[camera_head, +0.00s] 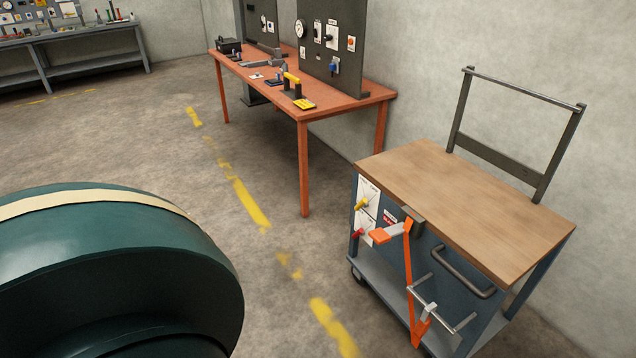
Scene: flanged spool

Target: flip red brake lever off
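The red brake lever (357,233) is small and sits on the lower white plate (366,222) on the front face of the cart (470,205). A yellow lever (362,204) sits on the upper white plate just above it. The plate markings are too small to read, so I cannot tell which setting the red lever is on. Neither of my grippers is in view.
An orange strap (408,270) hangs down the cart front, close to the right of the levers. A grey handle (462,272) is further right. A large dark green flanged spool (120,275) fills the lower left. Floor between spool and cart is clear.

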